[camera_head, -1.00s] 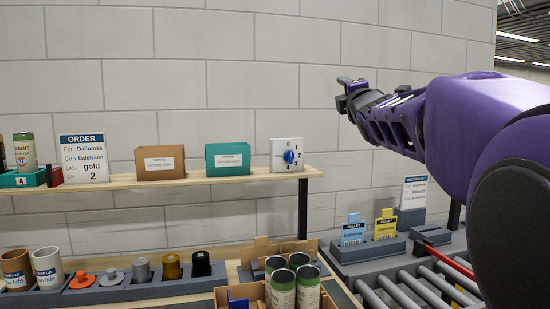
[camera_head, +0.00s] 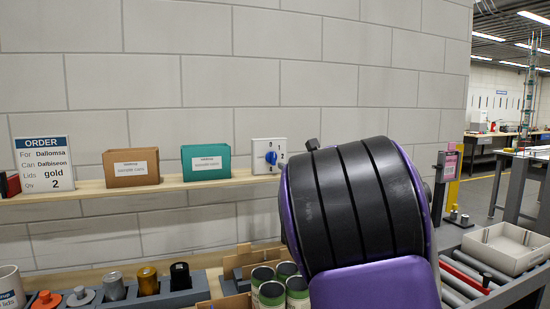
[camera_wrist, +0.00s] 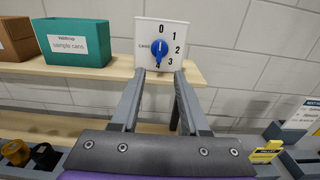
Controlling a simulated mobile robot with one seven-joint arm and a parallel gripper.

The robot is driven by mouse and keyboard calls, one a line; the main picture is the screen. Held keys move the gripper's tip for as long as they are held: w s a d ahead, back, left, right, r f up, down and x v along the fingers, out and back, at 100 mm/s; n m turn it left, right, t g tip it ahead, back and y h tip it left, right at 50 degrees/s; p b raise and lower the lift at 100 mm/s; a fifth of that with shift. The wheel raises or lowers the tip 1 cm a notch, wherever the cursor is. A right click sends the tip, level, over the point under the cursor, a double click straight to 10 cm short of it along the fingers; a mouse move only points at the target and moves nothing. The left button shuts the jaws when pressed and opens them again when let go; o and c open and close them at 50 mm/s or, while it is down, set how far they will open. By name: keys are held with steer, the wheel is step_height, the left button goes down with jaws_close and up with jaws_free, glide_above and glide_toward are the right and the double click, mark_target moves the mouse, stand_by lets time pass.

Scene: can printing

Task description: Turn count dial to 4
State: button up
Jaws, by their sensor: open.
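The count dial is a white plate (camera_wrist: 144,30) with a blue knob (camera_wrist: 160,47), standing on the wooden shelf. Numbers 0, 1, 2 and 3 run clockwise from the top down its right side; the spot below 3 is hard to read. I cannot tell surely which number the knob points to.
A teal sample box (camera_head: 206,163) and a brown one (camera_head: 131,168) stand left of the dial on the shelf (camera_head: 95,189). An order card (camera_head: 44,163) is farther left. Below are several cans (camera_head: 272,292) in a crate. A roller conveyor (camera_head: 470,275) lies right.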

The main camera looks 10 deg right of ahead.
mark_target(274, 157)
steer(key=w+p, duration=0.1)
steer(key=w, duration=0.3)
steer(key=w+a+p, duration=0.1)
steer(key=w, duration=0.3)
steer(key=w+a+p, duration=0.1)
steer(key=w, duration=0.3)
steer(key=shift+a, duration=0.2)
steer(key=shift+c, duration=0.3)
jaws_close()
